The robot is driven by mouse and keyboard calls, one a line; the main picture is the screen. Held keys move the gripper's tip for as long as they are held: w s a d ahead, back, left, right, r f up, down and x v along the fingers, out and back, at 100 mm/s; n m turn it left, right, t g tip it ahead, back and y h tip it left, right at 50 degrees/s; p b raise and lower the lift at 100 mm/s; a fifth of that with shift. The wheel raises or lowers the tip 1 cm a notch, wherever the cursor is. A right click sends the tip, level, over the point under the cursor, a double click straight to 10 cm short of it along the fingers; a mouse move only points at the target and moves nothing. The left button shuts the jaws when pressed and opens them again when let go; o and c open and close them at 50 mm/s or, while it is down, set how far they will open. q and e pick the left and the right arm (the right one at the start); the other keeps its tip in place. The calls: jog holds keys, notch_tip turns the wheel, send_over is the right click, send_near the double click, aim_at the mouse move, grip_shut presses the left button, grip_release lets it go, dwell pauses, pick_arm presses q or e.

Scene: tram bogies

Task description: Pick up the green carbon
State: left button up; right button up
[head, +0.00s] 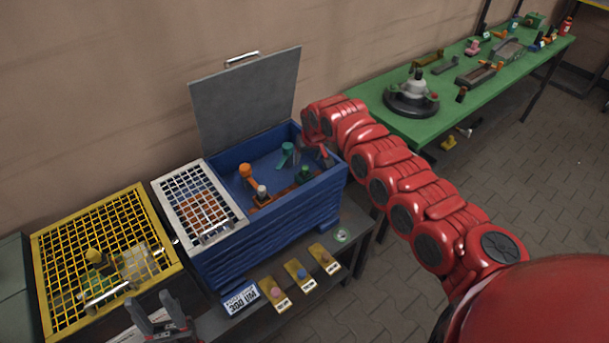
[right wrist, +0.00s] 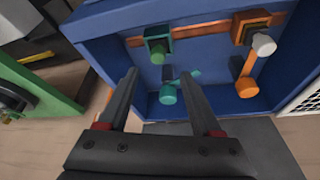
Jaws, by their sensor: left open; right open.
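In the head view, a dark green piece (head: 304,174) stands inside the blue box (head: 333,187), near its front right. In the right wrist view, a green-topped piece sits in a green square holder (right wrist: 158,34) on an orange-brown bar. I take it as the green carbon, but the name cannot be confirmed. A teal piece (head: 287,150) lies behind it; it also shows in the right wrist view (right wrist: 168,95). My right gripper (right wrist: 160,74) is open and empty over the box, its fingers pointing towards these pieces. My left gripper (head: 160,316) is open at the lower left.
The grey lid (head: 246,100) stands open behind the box. An orange-headed piece (head: 246,171) and a white-topped piece (head: 262,190) are inside. White (head: 170,182) and yellow (head: 45,262) mesh covers lie left. A green table (head: 410,125) with parts stands right.

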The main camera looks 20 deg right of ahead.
aim_at(306, 168)
jog(key=shift+x, duration=1.2)
jog(key=shift+w+f+p, duration=0.15)
jog(key=shift+f+p, duration=0.2)
jog(key=shift+f, duration=0.25)
jog(key=x, duration=0.3)
jog(key=shift+f+p, duration=0.25)
jog(key=shift+p, duration=0.05)
jog(key=shift+w+d+f, duration=0.2)
jog(key=shift+f, duration=0.45)
grip_shut()
